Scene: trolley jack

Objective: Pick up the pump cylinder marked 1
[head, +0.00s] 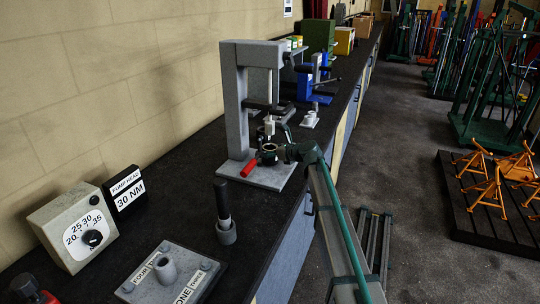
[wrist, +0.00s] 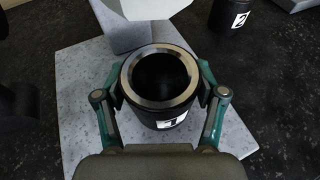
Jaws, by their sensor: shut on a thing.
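The pump cylinder marked 1 (wrist: 160,115) is a black, open-topped tube with a bright metal rim and a white label on its near side. In the wrist view my gripper (wrist: 160,83) is shut on it, one finger at each side just below the rim. In the head view my gripper (head: 273,151) reaches in from the right to the dark cylinder (head: 268,157) over the press's base plate. The cylinder looks upright. Its lower end is hidden, so I cannot tell whether it touches the plate. A black cylinder marked 2 (wrist: 228,20) stands beyond.
A grey press frame (head: 233,105) rises behind the cylinder, with a ram (head: 270,125) close above.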

